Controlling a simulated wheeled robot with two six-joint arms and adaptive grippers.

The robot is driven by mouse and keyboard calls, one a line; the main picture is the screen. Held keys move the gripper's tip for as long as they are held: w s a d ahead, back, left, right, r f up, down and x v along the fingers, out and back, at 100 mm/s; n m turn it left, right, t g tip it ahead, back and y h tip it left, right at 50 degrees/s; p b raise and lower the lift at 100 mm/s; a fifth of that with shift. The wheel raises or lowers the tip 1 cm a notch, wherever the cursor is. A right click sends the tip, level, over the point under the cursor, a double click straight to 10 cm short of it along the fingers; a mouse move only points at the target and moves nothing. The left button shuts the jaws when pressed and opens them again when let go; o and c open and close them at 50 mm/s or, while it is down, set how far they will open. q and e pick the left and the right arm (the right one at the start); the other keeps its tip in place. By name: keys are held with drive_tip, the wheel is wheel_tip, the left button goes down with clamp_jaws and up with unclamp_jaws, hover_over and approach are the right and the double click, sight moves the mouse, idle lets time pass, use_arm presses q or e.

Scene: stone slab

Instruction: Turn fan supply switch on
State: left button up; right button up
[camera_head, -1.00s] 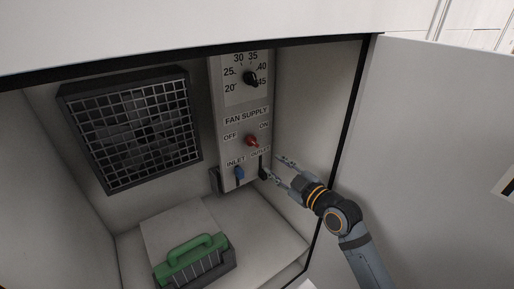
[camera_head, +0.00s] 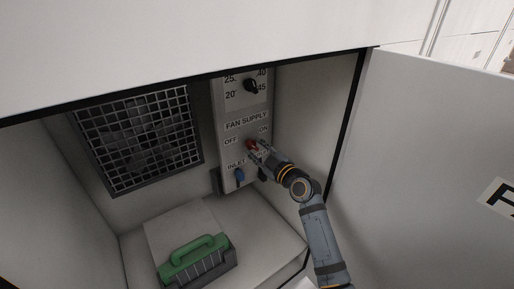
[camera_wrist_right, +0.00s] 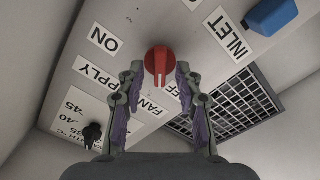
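The fan supply switch is a red rotary knob (camera_head: 251,144) on the grey control panel (camera_head: 232,109), below the FAN SUPPLY label and between the OFF and ON labels. In the right wrist view the red knob (camera_wrist_right: 158,60) is large and central. My right gripper (camera_head: 257,151) is at the knob, its arm coming from the lower right. In the right wrist view its two fingers stand on either side of the knob, open, with a narrow gap showing at each side. Which label the knob points to is hard to tell. My left gripper is not in view.
A black temperature dial (camera_head: 251,86) is above. A fan grille (camera_head: 137,138) is left, and a green-handled block (camera_head: 197,260) stands on the cabinet floor. The open door (camera_head: 430,160) bounds the right.

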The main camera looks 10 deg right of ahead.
clamp_jaws()
drive_tip(key=shift+m, duration=0.3)
drive_tip(key=shift+m+b, duration=0.5)
drive_tip(key=shift+m, duration=0.6)
drive_tip(key=m, duration=0.2)
drive_tip(key=shift+d+m, duration=0.1)
drive_tip(key=shift+m, duration=0.2)
drive_tip(key=m, duration=0.5)
drive_tip(key=m+p, duration=0.1)
drive_tip(key=m, duration=0.4)
drive_tip(key=shift+w+d+p, duration=0.15)
drive_tip(key=shift+d+p, duration=0.05)
drive_tip(key=shift+p, duration=0.1)
drive_tip(key=shift+m, duration=0.4)
